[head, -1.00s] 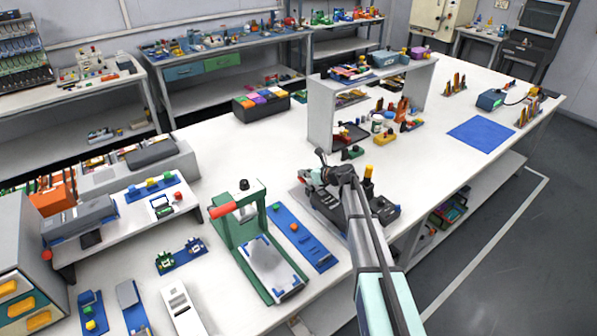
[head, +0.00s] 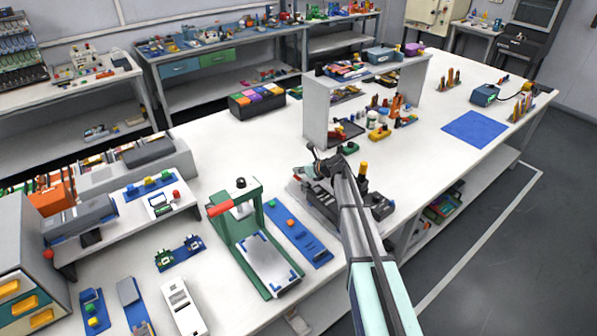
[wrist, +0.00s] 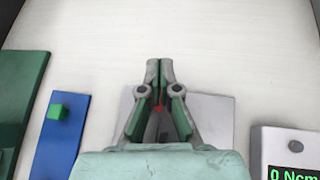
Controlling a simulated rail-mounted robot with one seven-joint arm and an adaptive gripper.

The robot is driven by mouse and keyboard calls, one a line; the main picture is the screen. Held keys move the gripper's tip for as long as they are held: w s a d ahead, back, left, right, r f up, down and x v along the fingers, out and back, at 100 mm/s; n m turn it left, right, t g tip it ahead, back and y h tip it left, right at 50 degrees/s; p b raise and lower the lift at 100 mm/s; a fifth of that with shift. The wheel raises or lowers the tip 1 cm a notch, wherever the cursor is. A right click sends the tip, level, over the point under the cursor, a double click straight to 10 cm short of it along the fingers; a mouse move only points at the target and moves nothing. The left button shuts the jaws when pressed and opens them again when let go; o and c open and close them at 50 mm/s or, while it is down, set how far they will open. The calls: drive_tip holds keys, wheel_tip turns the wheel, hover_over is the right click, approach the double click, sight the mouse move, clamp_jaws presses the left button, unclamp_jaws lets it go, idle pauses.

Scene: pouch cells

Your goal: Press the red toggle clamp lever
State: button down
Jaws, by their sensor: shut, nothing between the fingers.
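My gripper (wrist: 159,66) shows in the wrist view, its two fingers together and empty, above a grey plate (wrist: 215,112) on the white bench. A small red part (wrist: 158,101) shows between the finger links, mostly hidden; I cannot tell whether it is the clamp lever. In the head view a red handle (head: 206,208) sticks out to the left from the top of a green frame (head: 224,236). My arm's end is right of that frame, over dark grey equipment (head: 322,199); the fingertips are not clear there. No contact with a lever is visible.
A blue board (head: 293,230) lies between the green frame and my arm. In the wrist view a meter (wrist: 270,150) reading 0 Ncm stands at right. A raised white shelf (head: 318,112) stands behind my arm. The bench beyond the fingertips is clear in the wrist view.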

wheel_tip(320, 180, up, 14)
drive_tip(key=w+d+b, duration=0.1)
drive_tip(key=d, duration=0.1)
drive_tip(key=shift+w+d+f, duration=0.2)
idle(0.4)
